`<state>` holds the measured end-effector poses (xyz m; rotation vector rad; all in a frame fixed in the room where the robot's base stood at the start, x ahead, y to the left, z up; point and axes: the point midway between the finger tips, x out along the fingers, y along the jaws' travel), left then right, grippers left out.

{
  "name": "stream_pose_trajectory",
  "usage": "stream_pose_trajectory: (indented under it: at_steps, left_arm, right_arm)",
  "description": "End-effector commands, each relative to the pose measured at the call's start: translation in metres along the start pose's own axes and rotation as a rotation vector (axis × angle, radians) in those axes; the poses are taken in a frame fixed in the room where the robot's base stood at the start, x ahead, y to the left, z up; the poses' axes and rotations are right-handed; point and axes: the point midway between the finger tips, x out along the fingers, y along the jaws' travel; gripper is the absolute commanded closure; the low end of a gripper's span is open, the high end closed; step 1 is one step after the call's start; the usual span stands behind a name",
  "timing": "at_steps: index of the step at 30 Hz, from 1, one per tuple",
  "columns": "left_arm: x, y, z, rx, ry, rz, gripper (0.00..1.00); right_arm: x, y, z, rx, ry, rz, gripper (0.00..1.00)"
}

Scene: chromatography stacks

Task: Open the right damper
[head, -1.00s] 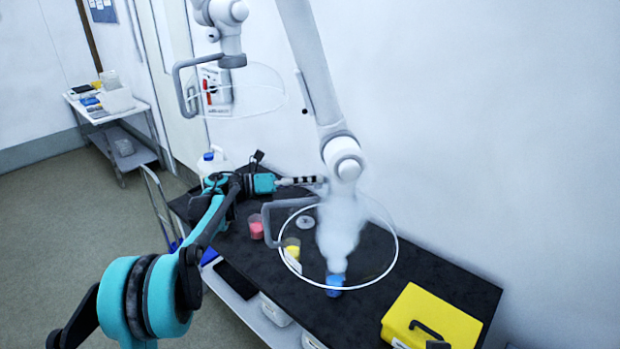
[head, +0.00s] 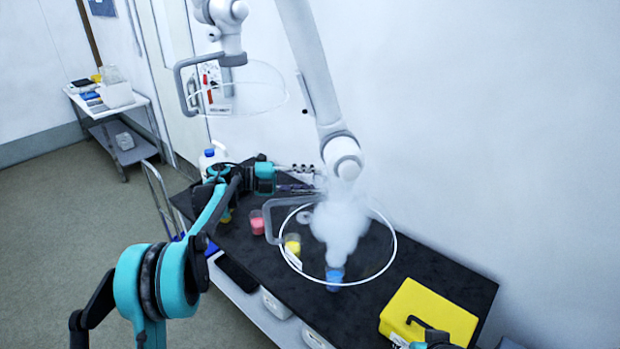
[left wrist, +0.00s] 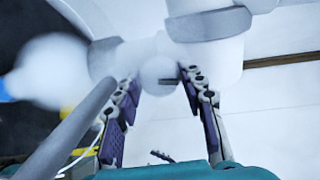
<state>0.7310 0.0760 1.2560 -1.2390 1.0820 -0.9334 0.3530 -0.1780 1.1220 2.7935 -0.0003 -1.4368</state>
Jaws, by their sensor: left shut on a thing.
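The right extraction arm (head: 322,85) hangs from above, with a white joint (head: 342,158) low on it and a clear round hood (head: 394,235) below. My left gripper (head: 312,180) is at the left side of this arm, just below the joint. In the left wrist view, my left gripper (left wrist: 160,85) has its fingers on both sides of a small white knob (left wrist: 158,72) with a dark slot, and is shut on it. The knob lies against the white arm body (left wrist: 205,55). In the head view the fingers and the vapour hide the knob. My right gripper cannot be made out.
White vapour (head: 340,225) billows above a blue cup (head: 334,278) under the hood. Pink (head: 257,222) and yellow (head: 292,245) cups stand left of it on the black bench (head: 375,310). A yellow case (head: 430,309) stands right. The left extraction hood (head: 250,90) hangs behind.

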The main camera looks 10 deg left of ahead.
Motion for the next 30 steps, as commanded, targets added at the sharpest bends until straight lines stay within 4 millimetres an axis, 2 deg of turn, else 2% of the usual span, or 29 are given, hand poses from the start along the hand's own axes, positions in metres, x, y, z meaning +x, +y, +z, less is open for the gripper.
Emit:
stream_pose_trajectory:
  at_steps: [12,27,28,30]
  left_arm:
    - [0.0003,0.0007,0.0004,-0.161,0.021,0.003,0.89]
    - [0.0004,0.0010,0.0003,-0.177,0.023,0.004,0.89]
    - [0.0004,0.0010,0.0003,-0.177,0.023,0.004,0.55]
    - [0.0004,0.0010,0.0004,-0.177,0.022,0.003,0.39]
  right_arm:
    - [-0.0026,0.0000,-0.0019,0.000,0.000,0.000,0.48]
    - [-0.0027,0.0000,-0.0019,0.000,0.000,0.000,0.48]
    - [-0.0027,0.0000,-0.0019,0.000,0.000,0.000,0.48]
    - [-0.0027,0.0000,-0.0019,0.000,0.000,0.000,0.48]
